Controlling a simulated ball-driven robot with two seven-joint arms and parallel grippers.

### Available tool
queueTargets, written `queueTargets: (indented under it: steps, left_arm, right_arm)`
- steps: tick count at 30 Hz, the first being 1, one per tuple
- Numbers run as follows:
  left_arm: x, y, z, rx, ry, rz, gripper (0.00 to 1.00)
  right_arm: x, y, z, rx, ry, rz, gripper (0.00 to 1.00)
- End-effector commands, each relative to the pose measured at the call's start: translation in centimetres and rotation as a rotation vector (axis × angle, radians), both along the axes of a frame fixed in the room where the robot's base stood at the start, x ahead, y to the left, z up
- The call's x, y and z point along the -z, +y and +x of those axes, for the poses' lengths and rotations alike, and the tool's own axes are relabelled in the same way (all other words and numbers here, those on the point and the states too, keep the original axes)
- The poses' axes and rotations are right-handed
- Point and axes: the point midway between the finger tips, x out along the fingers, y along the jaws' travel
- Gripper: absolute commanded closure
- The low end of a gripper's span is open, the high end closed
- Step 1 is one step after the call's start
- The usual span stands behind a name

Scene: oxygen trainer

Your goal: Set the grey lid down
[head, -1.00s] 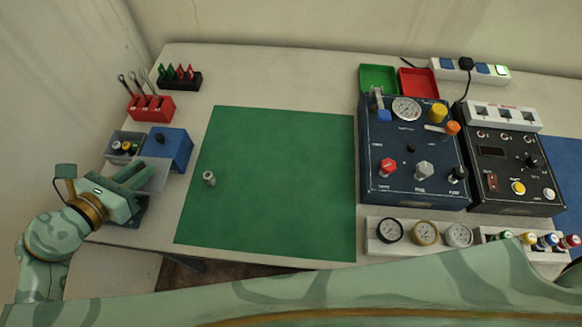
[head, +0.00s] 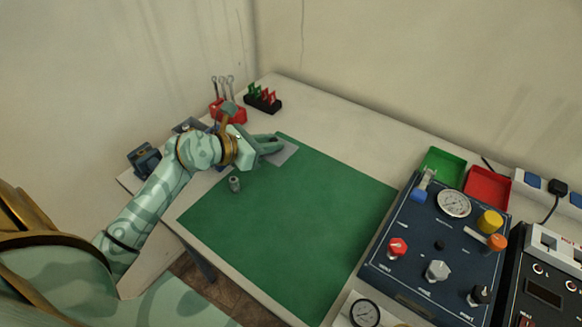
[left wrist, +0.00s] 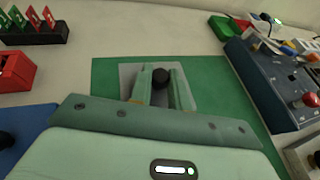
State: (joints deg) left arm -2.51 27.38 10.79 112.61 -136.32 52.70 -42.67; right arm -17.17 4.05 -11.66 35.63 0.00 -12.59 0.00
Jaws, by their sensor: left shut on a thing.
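The grey lid (head: 286,153) is a flat plate with a black knob, which shows in the left wrist view (left wrist: 160,77). My left gripper (head: 277,145) is shut on the lid, with the knob between its fingers (left wrist: 162,88). The lid is over the far-left corner of the green mat (head: 300,210); I cannot tell if it touches the mat. Its near part is hidden by my gripper. My right gripper is not in view.
A small grey cylinder (head: 235,185) stands on the mat's left part. A red tool holder (head: 238,115) and a black rack (head: 263,100) stand behind the gripper. A blue panel (head: 440,245) is at the right. The mat's middle is clear.

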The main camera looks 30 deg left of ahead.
Motion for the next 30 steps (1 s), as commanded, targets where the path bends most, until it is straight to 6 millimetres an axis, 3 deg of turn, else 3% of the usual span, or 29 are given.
queueTargets:
  steps: [1,6,13,18,30]
  left_arm:
    - [1.0,-0.2,1.6,0.000,0.000,-0.002,1.00]
    - [4.6,-0.4,4.1,-0.002,0.002,-0.003,1.00]
    - [6.3,-0.5,5.6,0.001,0.000,-0.001,1.00]
    - [9.2,-0.6,5.9,0.000,0.004,-0.003,1.00]
    - [9.7,-0.5,5.9,0.001,0.001,0.001,1.00]
  right_arm:
    - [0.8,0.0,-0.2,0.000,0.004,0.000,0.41]
    - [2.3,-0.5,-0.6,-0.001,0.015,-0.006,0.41]
    - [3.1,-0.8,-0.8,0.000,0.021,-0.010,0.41]
    - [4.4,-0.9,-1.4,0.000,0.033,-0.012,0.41]
    - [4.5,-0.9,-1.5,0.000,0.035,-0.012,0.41]
